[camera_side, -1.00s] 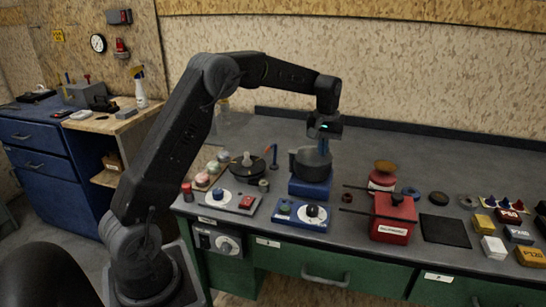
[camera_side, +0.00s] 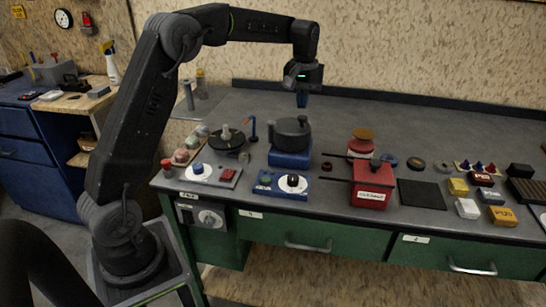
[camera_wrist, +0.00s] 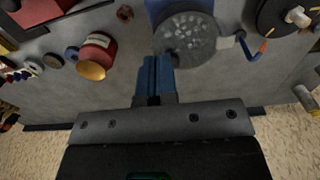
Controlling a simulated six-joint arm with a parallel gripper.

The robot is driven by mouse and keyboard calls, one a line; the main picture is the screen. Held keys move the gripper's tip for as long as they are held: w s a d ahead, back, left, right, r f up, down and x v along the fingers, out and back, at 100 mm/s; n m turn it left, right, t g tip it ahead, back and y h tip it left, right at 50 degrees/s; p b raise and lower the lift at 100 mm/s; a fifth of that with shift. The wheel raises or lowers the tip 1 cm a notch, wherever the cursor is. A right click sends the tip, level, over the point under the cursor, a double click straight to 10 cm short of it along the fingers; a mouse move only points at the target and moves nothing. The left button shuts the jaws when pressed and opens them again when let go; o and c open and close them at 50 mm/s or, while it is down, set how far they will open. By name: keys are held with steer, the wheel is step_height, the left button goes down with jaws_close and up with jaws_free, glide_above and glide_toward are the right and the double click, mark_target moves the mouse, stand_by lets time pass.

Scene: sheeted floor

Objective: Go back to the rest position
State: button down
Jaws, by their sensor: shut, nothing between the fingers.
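My gripper (camera_side: 302,101) hangs in the air above the bench, fingers pointing down. Its blue fingers are pressed together with nothing between them, as the wrist view also shows (camera_wrist: 154,72). Below it in the side view stands a dark round pot (camera_side: 290,132) on a blue base (camera_side: 290,157), with a clear gap between fingertips and pot. In the wrist view the pot's grey top (camera_wrist: 190,38) lies just beyond the fingers. My arm is raised and reaches out from the left over the bench.
A red box (camera_side: 372,186) with rods and a red canister (camera_side: 361,145) stand right of the pot. A dark round device (camera_side: 226,139) and a blue-orange lever (camera_side: 253,130) stand left. Control boxes (camera_side: 281,185) line the front edge. The bench's back strip is mostly clear.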

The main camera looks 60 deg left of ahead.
steer(key=s+d+r+m+t, duration=0.2)
steer(key=s+d+r, duration=0.4)
steer(key=s, duration=0.1)
steer(key=s+d+f+m+t, duration=0.1)
steer(key=s+d+m, duration=0.2)
steer(key=s, duration=0.8)
steer(key=s+d+f+m+t, duration=0.2)
steer(key=s+d, duration=0.5)
steer(key=s, duration=0.5)
steer(key=shift+f+m, duration=0.25)
steer(key=shift+m, duration=0.55)
steer(key=c, duration=1.8)
jaws_free()
steer(key=shift+c, duration=0.2)
